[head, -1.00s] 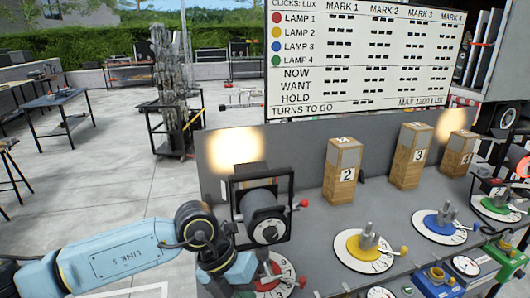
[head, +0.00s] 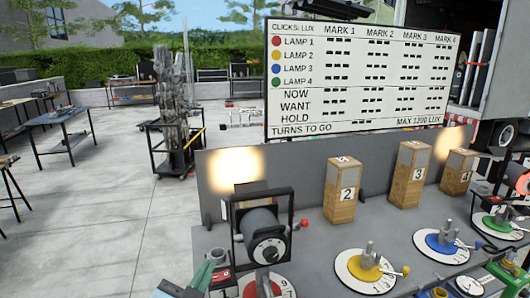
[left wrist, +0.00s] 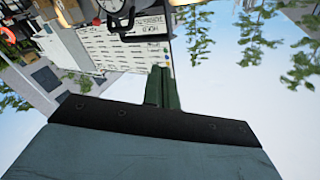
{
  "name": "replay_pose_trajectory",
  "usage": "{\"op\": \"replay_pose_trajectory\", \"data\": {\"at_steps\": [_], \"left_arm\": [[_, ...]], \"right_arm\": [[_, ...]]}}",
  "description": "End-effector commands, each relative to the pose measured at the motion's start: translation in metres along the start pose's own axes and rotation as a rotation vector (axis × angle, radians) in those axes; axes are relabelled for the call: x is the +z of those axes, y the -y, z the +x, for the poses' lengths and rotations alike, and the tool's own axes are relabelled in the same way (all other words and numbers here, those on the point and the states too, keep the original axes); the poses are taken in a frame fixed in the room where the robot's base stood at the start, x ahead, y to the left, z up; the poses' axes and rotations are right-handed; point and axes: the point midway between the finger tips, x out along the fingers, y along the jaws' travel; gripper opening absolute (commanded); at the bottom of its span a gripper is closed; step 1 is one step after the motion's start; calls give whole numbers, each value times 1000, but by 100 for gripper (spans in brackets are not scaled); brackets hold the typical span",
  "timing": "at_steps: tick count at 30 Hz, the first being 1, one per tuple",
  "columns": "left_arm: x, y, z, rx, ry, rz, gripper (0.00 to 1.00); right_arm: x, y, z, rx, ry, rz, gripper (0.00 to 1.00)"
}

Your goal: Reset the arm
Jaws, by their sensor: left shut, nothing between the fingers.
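My left gripper (head: 204,274) is low at the bottom left of the head view, beside the red dial (head: 264,288) and below the big lamp (head: 264,240). Most of the left arm is outside that view. In the left wrist view its two dark green fingers (left wrist: 162,86) are together, with nothing between them. My right gripper is in neither view.
A grey bench carries yellow (head: 366,271), blue (head: 440,246) and green (head: 503,222) dials with levers. Numbered wooden blocks (head: 341,190) stand behind them. A score board (head: 362,78) stands at the back. Open paving (head: 90,220) lies left.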

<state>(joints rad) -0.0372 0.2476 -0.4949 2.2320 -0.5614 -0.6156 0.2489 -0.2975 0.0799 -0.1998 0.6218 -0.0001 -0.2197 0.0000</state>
Motion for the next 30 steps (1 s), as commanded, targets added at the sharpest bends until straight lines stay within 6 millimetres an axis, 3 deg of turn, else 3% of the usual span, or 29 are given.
{"op": "replay_pose_trajectory", "data": {"at_steps": [1,3,7,12,19,26,30], "left_arm": [[34,4,-16,-11,149,-57,0],[78,7,-42,-13,351,-120,0],[140,2,-101,23,678,-211,0],[183,-10,-172,98,979,-287,0],[205,-27,-260,223,1289,-360,0],[275,-58,-249,235,1314,-355,0],[325,-81,-248,243,1330,-354,0]], "right_arm": [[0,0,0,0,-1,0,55],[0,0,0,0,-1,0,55],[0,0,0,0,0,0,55],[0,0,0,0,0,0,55],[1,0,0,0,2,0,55],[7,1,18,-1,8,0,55],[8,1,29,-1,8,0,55]]}}
